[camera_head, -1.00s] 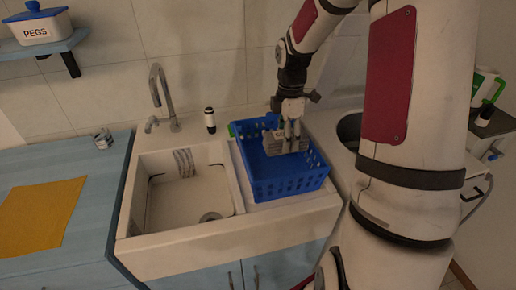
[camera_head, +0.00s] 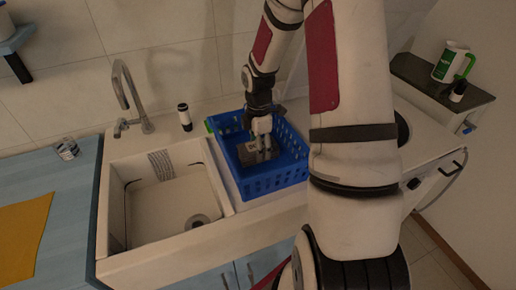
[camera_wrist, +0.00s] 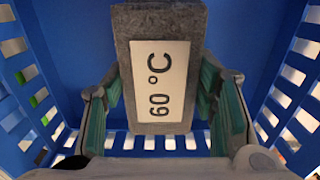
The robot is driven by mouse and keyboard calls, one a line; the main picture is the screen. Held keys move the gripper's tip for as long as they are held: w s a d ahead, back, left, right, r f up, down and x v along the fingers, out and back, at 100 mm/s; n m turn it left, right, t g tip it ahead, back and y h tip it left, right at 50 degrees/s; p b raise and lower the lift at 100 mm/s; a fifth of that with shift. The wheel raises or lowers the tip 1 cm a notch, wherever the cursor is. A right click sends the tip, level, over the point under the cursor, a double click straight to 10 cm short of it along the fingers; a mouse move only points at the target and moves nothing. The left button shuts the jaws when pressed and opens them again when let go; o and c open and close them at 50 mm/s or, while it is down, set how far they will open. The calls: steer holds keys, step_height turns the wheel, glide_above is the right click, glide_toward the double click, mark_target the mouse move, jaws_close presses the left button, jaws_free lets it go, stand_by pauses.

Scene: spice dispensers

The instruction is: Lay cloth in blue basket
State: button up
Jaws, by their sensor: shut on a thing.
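The blue basket (camera_head: 280,180) stands on the counter just right of the sink. My gripper (camera_head: 263,146) reaches down into it from above. In the wrist view, my gripper's two green-padded fingers (camera_wrist: 161,85) are shut on the sides of a grey, felt-like folded cloth (camera_wrist: 125,22) with a white "60 °C" label. The cloth also shows in the head view (camera_head: 250,158), dark and low inside the basket. The blue floor and slotted walls surround it in the wrist view. I cannot tell whether it touches the floor.
The empty-looking white sink (camera_head: 165,205) with its tap (camera_head: 130,100) is left of the basket. A small black-and-white bottle (camera_head: 185,117) stands behind the sink. An orange-yellow sheet (camera_head: 22,238) lies on the blue counter. A white-and-green jug (camera_head: 450,64) stands at the far right.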

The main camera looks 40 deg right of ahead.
steer(key=shift+f, duration=0.35)
steer(key=shift+f, duration=0.15)
steer(key=o, duration=1.3)
